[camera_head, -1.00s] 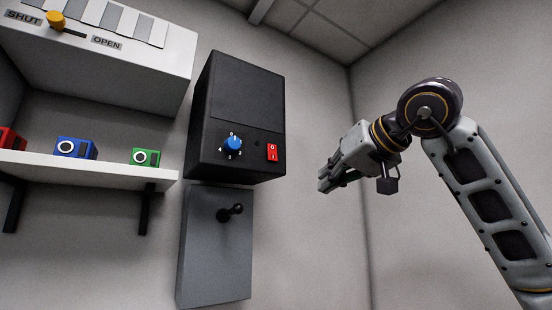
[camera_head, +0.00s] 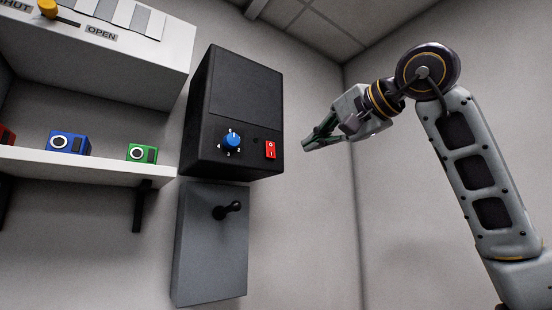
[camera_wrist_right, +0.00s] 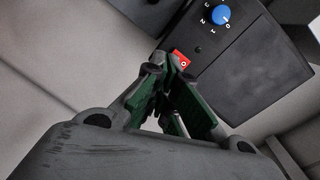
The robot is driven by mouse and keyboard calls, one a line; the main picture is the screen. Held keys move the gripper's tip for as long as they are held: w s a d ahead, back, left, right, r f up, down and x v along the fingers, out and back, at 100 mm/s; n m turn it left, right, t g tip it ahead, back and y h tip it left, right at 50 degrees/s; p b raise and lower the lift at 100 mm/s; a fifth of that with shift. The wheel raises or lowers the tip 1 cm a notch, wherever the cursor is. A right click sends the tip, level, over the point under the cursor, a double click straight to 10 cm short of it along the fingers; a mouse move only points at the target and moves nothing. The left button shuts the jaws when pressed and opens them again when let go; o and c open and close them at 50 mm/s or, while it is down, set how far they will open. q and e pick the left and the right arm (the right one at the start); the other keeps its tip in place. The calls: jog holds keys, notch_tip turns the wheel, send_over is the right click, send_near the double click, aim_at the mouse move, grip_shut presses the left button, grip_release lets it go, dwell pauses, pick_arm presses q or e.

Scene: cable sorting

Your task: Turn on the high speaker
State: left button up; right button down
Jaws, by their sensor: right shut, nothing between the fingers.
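The high speaker (camera_head: 236,105) is a black box on the wall in the head view. A blue dial (camera_head: 232,139) with numbers around it and a red rocker switch (camera_head: 270,150) marked 0 and 1 sit low on its front. My right gripper (camera_head: 306,146) is shut and empty, to the right of the switch and apart from it. In the right wrist view the red switch (camera_wrist_right: 181,58) shows just beyond the fingertips (camera_wrist_right: 166,64), partly hidden by them. The blue dial (camera_wrist_right: 220,13) is at the top there. My left gripper is not in view.
A grey panel with a black lever (camera_head: 229,210) hangs below the speaker. A white shelf (camera_head: 100,168) at left holds a blue box (camera_head: 69,142) and a green box (camera_head: 142,153). A white unit with a yellow slider (camera_head: 48,8) is above. The wall right of the speaker is bare.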

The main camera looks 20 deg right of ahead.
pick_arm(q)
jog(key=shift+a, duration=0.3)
pick_arm(e)
jog(key=m, duration=0.7)
jog(key=w+r+m, duration=0.1)
jog(key=m, duration=1.4)
jog(key=shift+w+r, duration=0.25)
jog(key=shift+r, duration=0.1)
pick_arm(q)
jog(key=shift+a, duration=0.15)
